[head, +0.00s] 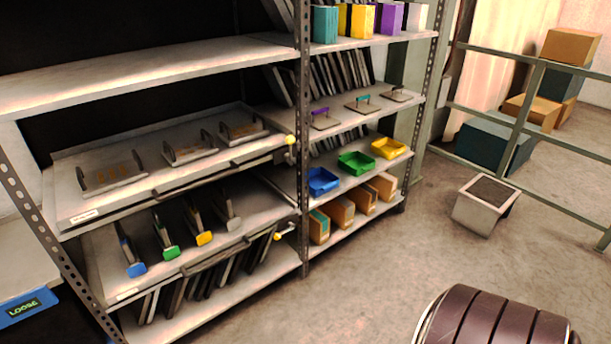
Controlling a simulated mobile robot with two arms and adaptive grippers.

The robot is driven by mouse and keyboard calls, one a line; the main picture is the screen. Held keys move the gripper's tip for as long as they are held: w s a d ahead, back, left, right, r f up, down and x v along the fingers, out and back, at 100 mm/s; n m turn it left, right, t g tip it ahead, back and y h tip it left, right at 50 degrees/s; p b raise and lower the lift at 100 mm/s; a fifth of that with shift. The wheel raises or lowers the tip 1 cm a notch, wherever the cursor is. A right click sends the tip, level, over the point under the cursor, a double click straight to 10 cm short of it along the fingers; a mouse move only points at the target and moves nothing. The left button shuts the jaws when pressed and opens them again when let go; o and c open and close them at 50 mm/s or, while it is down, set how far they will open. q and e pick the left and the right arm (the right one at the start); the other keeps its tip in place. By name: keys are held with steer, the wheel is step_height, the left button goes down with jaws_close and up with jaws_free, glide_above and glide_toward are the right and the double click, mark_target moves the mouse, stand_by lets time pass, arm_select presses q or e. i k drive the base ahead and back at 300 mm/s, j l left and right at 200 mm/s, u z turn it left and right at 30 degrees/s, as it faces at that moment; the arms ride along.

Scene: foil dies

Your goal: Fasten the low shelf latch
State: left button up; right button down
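The low pull-out shelf (112,283) is in the left bay of the rack in the head view, below a similar upper pull-out shelf (75,217). A small yellow-tipped latch (279,237) is at the low shelf's right front corner, beside the middle post. It is too small to tell whether it is fastened. Another yellow knob (290,139) is at the upper shelf's right corner. Neither of my grippers is in view.
The low shelf holds dies with blue (137,269), green, yellow and grey ends. Dark plates stand below it. Coloured bins (322,182) and boxes fill the right bay.

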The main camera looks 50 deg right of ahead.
mark_target(284, 233)
steer(key=z, duration=1.35)
